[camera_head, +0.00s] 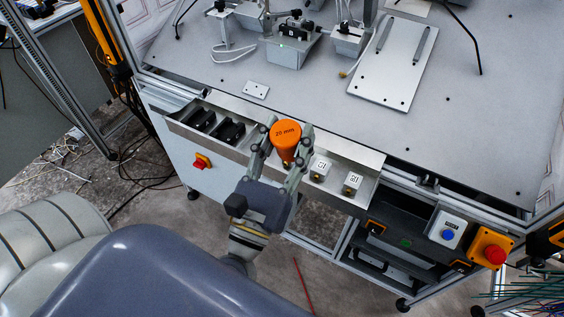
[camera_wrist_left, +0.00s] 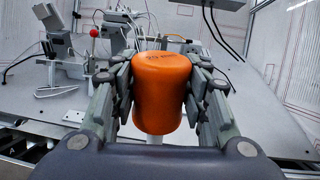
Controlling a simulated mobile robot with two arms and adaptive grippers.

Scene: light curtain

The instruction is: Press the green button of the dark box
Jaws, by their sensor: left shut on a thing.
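My left gripper (camera_head: 283,140) is shut on an orange cylinder (camera_head: 286,143) marked "20 mm", in front of the table's front tray. The left wrist view shows the same orange cylinder (camera_wrist_left: 161,95) between both fingers. A small green button (camera_head: 406,243) shows on a dark box (camera_head: 388,262) under the table at the lower right of the head view. The gripper is well to the left of this box and apart from it. My right gripper is not in view.
A metal tray (camera_head: 372,160) along the front edge holds black parts (camera_head: 215,124) and small white labelled pieces (camera_head: 319,169). To the right of the dark box are a white box with a blue button (camera_head: 447,234) and a yellow box with a red button (camera_head: 495,254).

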